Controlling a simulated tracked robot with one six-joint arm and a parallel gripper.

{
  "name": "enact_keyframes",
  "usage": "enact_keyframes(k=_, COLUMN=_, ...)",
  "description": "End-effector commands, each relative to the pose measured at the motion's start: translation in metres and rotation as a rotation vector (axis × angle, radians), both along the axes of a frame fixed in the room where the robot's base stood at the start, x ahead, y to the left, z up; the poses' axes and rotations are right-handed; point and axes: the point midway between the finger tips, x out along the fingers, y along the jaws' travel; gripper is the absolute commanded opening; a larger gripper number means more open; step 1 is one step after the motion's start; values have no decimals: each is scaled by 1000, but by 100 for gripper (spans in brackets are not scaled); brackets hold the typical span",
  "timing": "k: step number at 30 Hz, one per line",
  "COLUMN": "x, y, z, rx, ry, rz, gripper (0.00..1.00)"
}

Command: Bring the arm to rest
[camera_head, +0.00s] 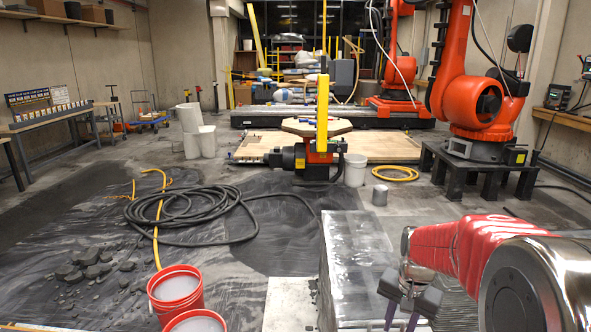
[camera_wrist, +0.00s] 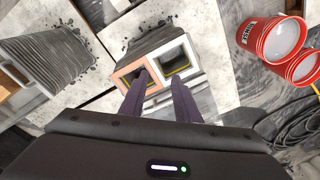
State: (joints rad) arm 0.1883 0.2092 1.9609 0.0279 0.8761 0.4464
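My gripper (camera_head: 401,318) is at the lower right of the head view, at the end of my red and silver arm. The fingertips are partly cut off by the lower edge of the head view.
A grey layered block (camera_head: 352,245) stands just left of my arm. Red buckets (camera_head: 176,290) stand at the lower left, near a coiled black hose (camera_head: 185,210). A large orange robot (camera_head: 475,95) stands behind. In the wrist view, a ridged grey block (camera_wrist: 48,62) lies left.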

Motion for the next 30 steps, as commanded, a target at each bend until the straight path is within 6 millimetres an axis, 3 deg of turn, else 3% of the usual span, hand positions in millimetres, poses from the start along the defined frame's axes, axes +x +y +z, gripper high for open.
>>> enact_keyframes(k=12, x=-75, y=32, z=45, rx=-49, ry=-54, rz=298, gripper=29)
enact_keyframes(k=30, x=-168, y=65, z=83, rx=-128, ry=-173, rz=560, gripper=29)
